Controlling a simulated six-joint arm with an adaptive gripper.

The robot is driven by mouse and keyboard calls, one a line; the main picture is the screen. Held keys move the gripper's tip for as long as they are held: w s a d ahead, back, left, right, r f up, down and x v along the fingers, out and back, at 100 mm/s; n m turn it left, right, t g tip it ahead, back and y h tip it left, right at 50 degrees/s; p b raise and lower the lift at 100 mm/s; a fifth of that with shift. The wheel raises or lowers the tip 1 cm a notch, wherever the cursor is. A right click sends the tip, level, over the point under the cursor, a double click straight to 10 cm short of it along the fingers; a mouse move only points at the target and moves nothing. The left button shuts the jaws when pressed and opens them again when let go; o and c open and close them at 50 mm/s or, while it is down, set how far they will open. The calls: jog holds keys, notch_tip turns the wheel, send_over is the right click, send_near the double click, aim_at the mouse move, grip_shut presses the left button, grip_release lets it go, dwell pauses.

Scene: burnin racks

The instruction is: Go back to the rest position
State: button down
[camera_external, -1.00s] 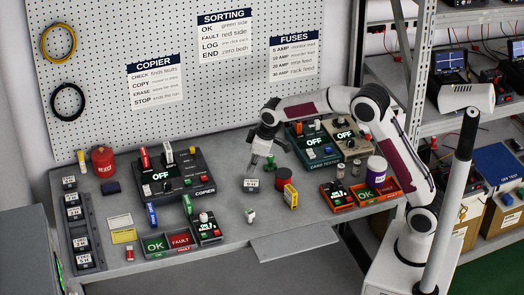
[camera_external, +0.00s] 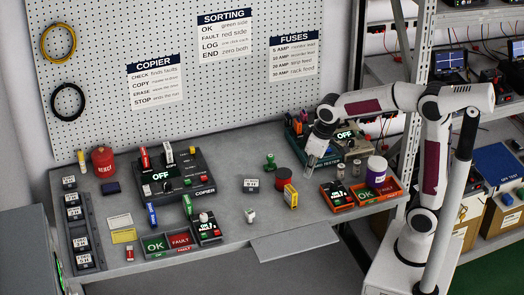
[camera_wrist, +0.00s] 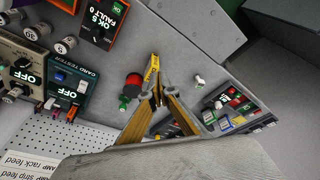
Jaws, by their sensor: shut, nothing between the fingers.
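My gripper (camera_external: 312,170) is above the right half of the bench, pointing down, near the card tester (camera_external: 300,135) and the orange-framed tray (camera_external: 366,196). It is shut and holds nothing. In the wrist view the two fingers (camera_wrist: 158,92) meet at their tips, with the bench surface beyond them.
A dark red round container (camera_external: 284,176) and a green-topped stamp (camera_external: 269,162) stand left of the gripper. The copier (camera_external: 172,178) is further left, with OK/FAULT bins (camera_external: 168,243) in front. The space above the bench middle is clear.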

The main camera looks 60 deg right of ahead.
jog(key=s+a+r+t, duration=0.1)
jog(key=s+r, duration=0.1)
jog(key=s, duration=0.7)
jog(key=s+a+r+t, duration=0.1)
jog(key=s+r+t, duration=0.1)
jog(key=s, duration=0.8)
jog(key=shift+r, duration=0.45)
jog(key=shift+d+m, duration=0.1)
jog(key=shift+m, duration=0.2)
dwell(1.9)
